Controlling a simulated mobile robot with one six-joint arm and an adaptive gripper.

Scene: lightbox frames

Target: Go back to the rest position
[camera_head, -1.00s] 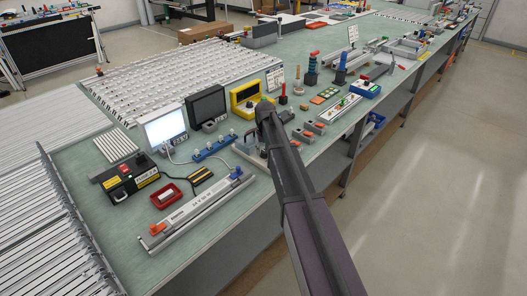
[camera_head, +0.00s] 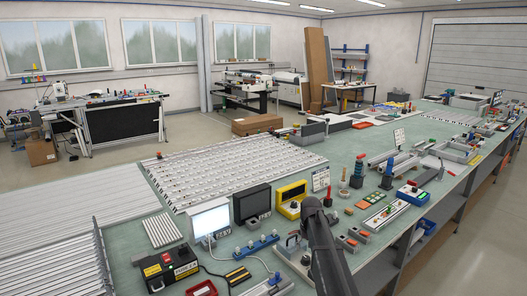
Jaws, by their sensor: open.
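My dark arm (camera_head: 325,245) rises from the bottom edge of the head view and reaches over the near part of the green bench (camera_head: 345,160). Its far end stands in front of the bench, just right of the yellow box (camera_head: 291,200). My gripper cannot be made out; the arm hides the space behind its end. I cannot see anything held.
A blue box (camera_head: 411,196) stands farther right. Open floor (camera_head: 492,250) lies at the right.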

